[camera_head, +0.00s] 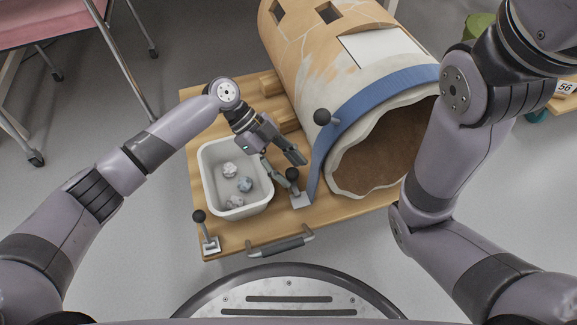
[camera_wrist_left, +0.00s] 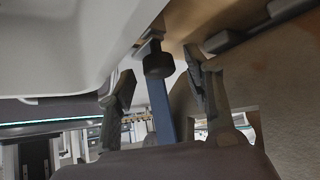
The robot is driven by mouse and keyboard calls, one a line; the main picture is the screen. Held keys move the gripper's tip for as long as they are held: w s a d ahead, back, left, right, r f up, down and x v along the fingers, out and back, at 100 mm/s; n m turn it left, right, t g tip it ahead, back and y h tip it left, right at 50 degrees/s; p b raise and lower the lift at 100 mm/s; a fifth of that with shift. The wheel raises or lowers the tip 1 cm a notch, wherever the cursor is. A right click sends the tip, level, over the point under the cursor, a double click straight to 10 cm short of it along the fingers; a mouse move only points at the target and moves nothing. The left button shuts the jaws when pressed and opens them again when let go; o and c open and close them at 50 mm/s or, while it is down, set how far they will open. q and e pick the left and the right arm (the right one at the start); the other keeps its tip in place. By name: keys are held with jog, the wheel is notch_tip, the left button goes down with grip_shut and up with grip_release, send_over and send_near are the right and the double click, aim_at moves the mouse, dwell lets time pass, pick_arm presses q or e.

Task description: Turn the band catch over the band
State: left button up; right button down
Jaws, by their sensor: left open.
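The blue band (camera_head: 372,103) runs around the open end of a large pale and tan vessel (camera_head: 300,60) lying on its side. A catch with a black knob (camera_head: 292,174) and metal plate (camera_head: 301,201) stands at the band's lower left end. Another black knob (camera_head: 322,117) sits higher, at the band. My left gripper (camera_head: 290,167) is open at the lower knob, one finger on either side. In the left wrist view a black knob (camera_wrist_left: 158,62) appears between the open fingers, with the blue band (camera_wrist_left: 160,108) behind. Contact cannot be told. My right gripper is out of view.
Another black-knobbed clamp (camera_head: 200,217) is at the board's left corner. A grey handle (camera_head: 280,245) is on the front edge.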

pick_arm(q)
jog(key=v, duration=1.1)
jog(key=shift+w+a+r, duration=0.15)
jog(key=shift+a+r, duration=0.1)
